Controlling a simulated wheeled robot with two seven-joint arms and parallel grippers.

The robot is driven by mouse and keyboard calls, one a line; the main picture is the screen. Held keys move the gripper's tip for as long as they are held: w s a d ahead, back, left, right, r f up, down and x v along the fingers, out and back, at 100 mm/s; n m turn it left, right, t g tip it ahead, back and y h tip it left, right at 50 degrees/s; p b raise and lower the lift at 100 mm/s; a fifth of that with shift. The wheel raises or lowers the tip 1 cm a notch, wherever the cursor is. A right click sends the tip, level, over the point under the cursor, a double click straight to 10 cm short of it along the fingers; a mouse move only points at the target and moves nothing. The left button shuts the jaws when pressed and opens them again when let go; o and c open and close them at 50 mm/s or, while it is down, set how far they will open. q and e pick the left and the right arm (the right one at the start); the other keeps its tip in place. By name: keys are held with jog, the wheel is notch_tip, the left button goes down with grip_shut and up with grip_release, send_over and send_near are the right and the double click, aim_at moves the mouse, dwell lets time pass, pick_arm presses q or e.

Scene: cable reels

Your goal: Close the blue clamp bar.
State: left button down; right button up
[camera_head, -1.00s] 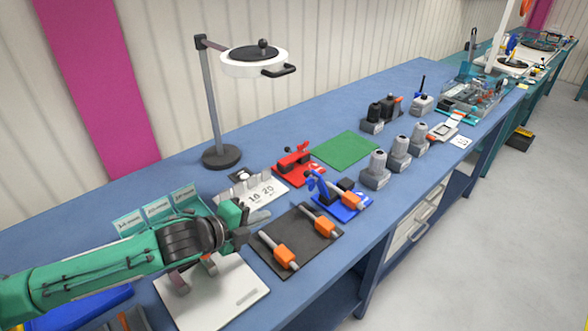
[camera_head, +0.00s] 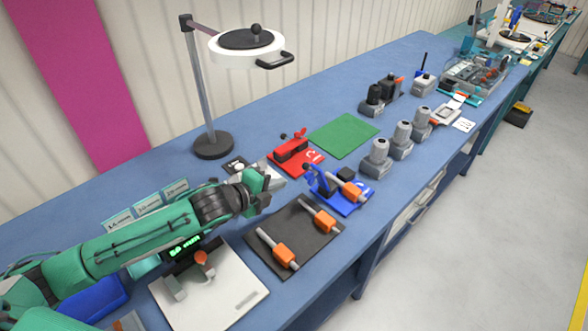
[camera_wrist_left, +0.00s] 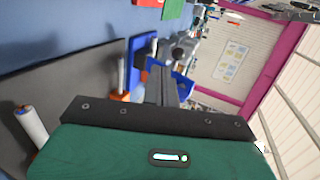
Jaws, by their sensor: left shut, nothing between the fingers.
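The blue clamp (camera_head: 320,182) stands on a blue base plate (camera_head: 358,205) near the middle of the bench. Its blue bar appears raised and tilted at the left side of the plate. A grey rod with an orange grip (camera_head: 352,191) lies across the clamp's plate. My left gripper (camera_head: 277,184) is shut and empty, to the left of the blue clamp and a short gap away, above the bench. In the left wrist view the shut fingers (camera_wrist_left: 161,87) point toward blue parts, with the blue plate (camera_wrist_left: 143,48) on their left. My right gripper is not in view.
A red clamp (camera_head: 292,150) stands behind the blue one, beside a green mat (camera_head: 344,135). A dark mat (camera_head: 277,225) with two orange-gripped rods lies in front. Grey holders (camera_head: 376,158) stand to the right. A lamp-like magnifier stand (camera_head: 213,145) is at the back.

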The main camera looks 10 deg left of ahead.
aim_at(315, 174)
pick_arm(q)
jog(key=w+d+p, duration=0.2)
jog(key=w+d, duration=0.1)
jog(key=w, duration=0.2)
jog(key=shift+d, duration=0.2)
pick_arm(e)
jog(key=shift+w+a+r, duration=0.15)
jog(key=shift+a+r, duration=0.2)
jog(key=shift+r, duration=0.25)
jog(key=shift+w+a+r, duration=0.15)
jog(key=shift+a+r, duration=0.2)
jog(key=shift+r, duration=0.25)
pick_arm(q)
jog(key=shift+w, duration=0.1)
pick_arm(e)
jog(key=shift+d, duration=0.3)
